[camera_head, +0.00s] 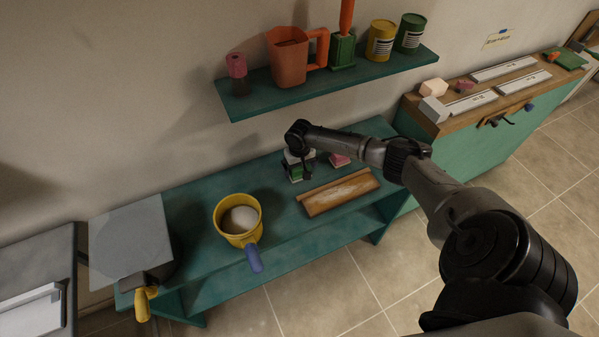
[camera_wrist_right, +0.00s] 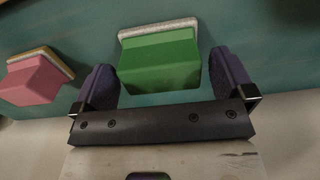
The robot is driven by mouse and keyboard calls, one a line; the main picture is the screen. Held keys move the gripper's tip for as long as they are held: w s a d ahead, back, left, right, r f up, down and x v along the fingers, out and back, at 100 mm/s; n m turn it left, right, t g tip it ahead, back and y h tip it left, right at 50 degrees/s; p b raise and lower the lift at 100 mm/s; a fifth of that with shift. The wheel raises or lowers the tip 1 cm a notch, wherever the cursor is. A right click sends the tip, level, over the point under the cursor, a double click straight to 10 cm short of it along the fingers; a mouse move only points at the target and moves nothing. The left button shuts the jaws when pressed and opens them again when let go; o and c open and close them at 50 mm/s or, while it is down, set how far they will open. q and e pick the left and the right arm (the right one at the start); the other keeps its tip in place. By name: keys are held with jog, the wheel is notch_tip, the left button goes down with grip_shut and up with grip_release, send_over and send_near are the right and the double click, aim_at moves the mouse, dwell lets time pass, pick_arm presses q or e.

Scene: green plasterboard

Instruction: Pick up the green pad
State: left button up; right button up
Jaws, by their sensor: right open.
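The green pad (camera_head: 296,172) lies on the teal bench top near its back, partly hidden by my right gripper in the head view. In the right wrist view the green pad (camera_wrist_right: 160,62) is a green block with a pale layer along its far edge. My right gripper (camera_wrist_right: 168,80) is open, with one dark finger on each side of the pad and a small gap visible at each side. In the head view the right gripper (camera_head: 300,172) is over the pad. My left gripper is not in view.
A pink pad (camera_head: 340,160) sits right of the green one; it also shows in the wrist view (camera_wrist_right: 35,80). A wooden tray (camera_head: 338,193) lies in front. A yellow pot (camera_head: 238,222) stands left. A shelf (camera_head: 330,88) with containers hangs above.

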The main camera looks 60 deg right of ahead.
jog(key=shift+f, duration=0.15)
jog(key=shift+c, duration=0.4)
jog(key=c, duration=0.8)
jog(key=shift+c, duration=0.2)
jog(key=shift+s+a+r, duration=0.1)
jog(key=shift+s+r, duration=0.05)
jog(key=shift+r, duration=0.35)
notch_tip(320, 180, up, 6)
jog(key=shift+p, duration=0.65)
jog(key=s+a+p, duration=0.2)
jog(key=s+a, duration=0.9)
jog(key=s, duration=0.5)
